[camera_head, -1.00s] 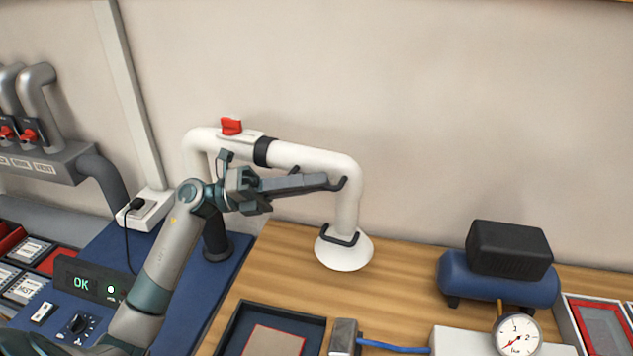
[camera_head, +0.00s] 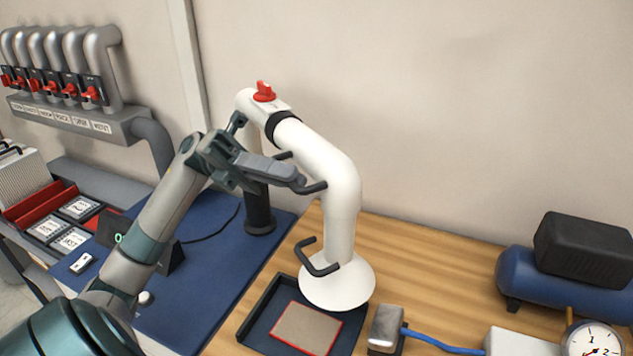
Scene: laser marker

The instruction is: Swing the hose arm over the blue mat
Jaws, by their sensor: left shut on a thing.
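The white hose arm (camera_head: 325,150) rises from a dark post (camera_head: 259,208), bends, and drops to a wide white hood (camera_head: 337,284). A red knob (camera_head: 264,92) tops its upper joint. Black handles stick out from the upper tube and near the hood (camera_head: 317,258). My left gripper (camera_head: 298,180) is shut at the upper black handle (camera_head: 312,188); its fingers hide part of it. The blue mat (camera_head: 205,280) covers the bench at left; my left arm hides part of it. The hood overlaps the back right of a dark tray (camera_head: 248,328), right of the mat. My right gripper is out of view.
The tray holds a red-edged brown plate (camera_head: 307,328). A grey block (camera_head: 386,325) with a blue cable sits right of it. A blue tank (camera_head: 560,285) and gauge (camera_head: 592,340) are further right. Red-valved pipes (camera_head: 75,75) stand at back left.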

